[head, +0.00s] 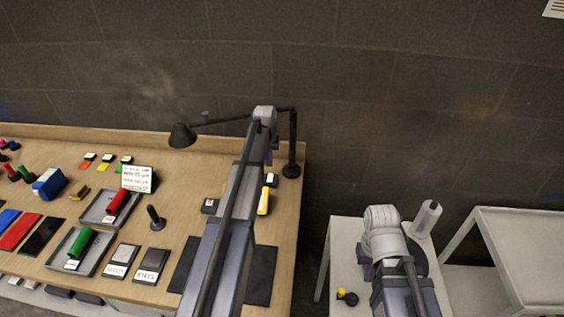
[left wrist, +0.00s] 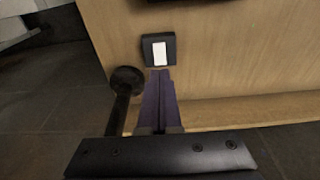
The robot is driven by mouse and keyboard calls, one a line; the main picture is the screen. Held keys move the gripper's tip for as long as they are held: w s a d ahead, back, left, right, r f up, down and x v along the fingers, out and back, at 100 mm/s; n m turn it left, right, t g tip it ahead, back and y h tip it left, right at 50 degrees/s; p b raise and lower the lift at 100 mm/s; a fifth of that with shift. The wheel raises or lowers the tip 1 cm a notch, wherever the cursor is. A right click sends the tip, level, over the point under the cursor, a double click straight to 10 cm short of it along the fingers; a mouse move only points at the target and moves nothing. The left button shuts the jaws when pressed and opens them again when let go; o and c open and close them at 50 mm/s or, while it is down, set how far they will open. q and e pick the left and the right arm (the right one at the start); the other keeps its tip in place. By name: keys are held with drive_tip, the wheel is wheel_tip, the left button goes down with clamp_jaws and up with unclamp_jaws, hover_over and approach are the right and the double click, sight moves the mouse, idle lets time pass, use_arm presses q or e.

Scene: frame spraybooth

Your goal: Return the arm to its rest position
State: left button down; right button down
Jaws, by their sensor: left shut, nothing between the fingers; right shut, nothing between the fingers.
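My left arm (head: 232,215) reaches up across the right part of the workbench (head: 287,225) in the head view, and its own links hide most of its gripper there. In the left wrist view my left gripper (left wrist: 159,75) is shut and empty. Its fingertips appear just below a small dark block with a white label (left wrist: 160,50) near the bench edge; I cannot tell if they touch. My right arm (head: 385,240) is bent over the white side table (head: 342,255) in the head view. Its gripper is not visible.
A black desk lamp (head: 291,170) stands at the bench's back right corner, close to my left arm. Trays with a red roller (head: 117,201) and a green roller (head: 81,243) lie left. A white cylinder (head: 427,218) is beside my right arm. A white frame table (head: 530,250) stands right.

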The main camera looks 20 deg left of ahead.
use_arm(q)
drive_tip(key=s+d+m+g, duration=0.1)
drive_tip(key=s+d+m, duration=0.1)
drive_tip(key=s+d, duration=0.55)
drive_tip(key=s+d+m, duration=0.1)
drive_tip(key=s+d, duration=0.4)
drive_tip(key=d, duration=0.6)
drive_tip(key=s+d+m, duration=0.2)
drive_tip(key=s+d, duration=0.3)
drive_tip(key=s, duration=0.4)
drive_tip(key=s+d+m+g, duration=0.1)
drive_tip(key=s+d, duration=0.5)
drive_tip(key=s, duration=0.4)
drive_tip(key=shift+d+m+y, duration=0.3)
drive_tip(key=shift+m+y, duration=0.1)
